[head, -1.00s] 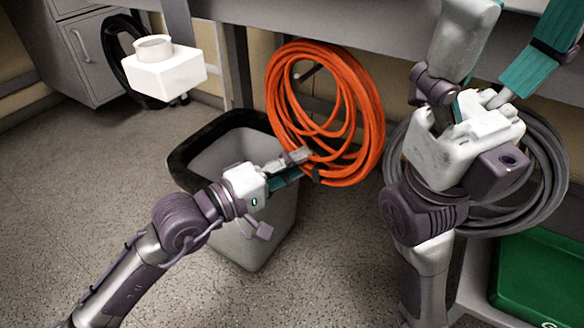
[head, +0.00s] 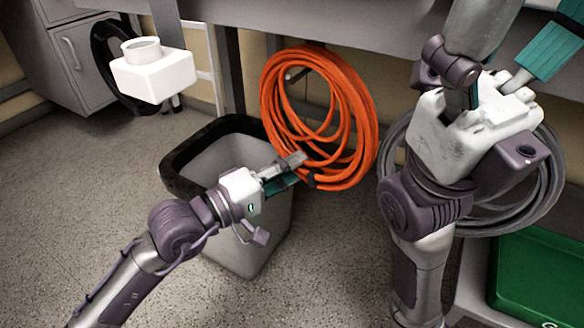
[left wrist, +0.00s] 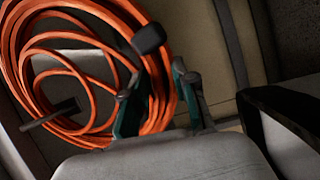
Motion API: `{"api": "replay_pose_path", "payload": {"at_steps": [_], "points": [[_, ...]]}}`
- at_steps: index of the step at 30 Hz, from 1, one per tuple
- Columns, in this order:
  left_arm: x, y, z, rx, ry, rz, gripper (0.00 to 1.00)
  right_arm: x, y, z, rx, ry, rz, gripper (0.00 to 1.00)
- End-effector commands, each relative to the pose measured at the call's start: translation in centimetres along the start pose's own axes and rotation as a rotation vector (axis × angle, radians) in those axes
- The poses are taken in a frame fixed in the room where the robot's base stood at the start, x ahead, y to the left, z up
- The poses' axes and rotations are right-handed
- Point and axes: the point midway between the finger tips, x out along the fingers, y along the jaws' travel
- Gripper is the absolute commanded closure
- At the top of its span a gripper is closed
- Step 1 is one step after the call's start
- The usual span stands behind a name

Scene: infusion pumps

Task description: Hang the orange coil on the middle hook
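The orange coil (head: 368,115) hangs upright in front of the wall, below the grey shelf edge. A peg-like hook (head: 297,74) shows inside its upper left. The coil also fills the upper left of the left wrist view (left wrist: 20,60), with a rod inside the loop and a black end piece near it. My left gripper (head: 291,170) is at the coil's lower left edge. Its two fingers stand apart in the left wrist view (left wrist: 162,100), with orange strands showing between them; contact is unclear. My right gripper (head: 545,50) is raised at the upper right, partly out of frame, away from the coil.
A grey bin with a black rim (head: 185,152) stands under my left gripper. A grey coil (head: 550,190) hangs at right behind my right arm. A black coil (head: 105,45) hangs at left behind a white box-shaped thing (head: 155,78). A green crate (head: 540,275) is at lower right.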

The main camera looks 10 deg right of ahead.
Motion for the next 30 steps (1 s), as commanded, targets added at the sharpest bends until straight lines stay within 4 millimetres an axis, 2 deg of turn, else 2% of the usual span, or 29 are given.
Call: {"api": "replay_pose_path", "payload": {"at_steps": [1, 4, 13, 17, 20, 30], "points": [[0.0, 0.1, 0.0, 0.001, 0.0, 0.003, 0.63, 0.0, 0.0, 0.0, 0.0, -0.002, -0.002, 0.2], [0.0, 0.1, 0.0, 0.001, 0.0, 0.003, 0.46, -0.1, -0.1, 0.1, -0.001, -0.004, -0.005, 0.2], [-0.1, -0.1, 0.0, -0.001, 0.0, -0.002, 0.45, -0.2, -0.1, 0.2, -0.002, -0.006, -0.007, 0.2], [-0.9, -0.2, -0.1, 0.0, 0.002, -0.004, 0.45, -0.1, 0.0, 0.1, -0.001, -0.005, -0.005, 0.2], [-2.5, -0.2, -0.1, 0.001, 0.002, -0.004, 0.45, -0.1, -0.1, 0.1, -0.001, -0.005, -0.005, 0.2], [-9.6, -0.2, 0.0, 0.002, 0.001, -0.006, 0.45, -0.1, -0.1, 0.1, -0.001, -0.004, -0.005, 0.2]]}}
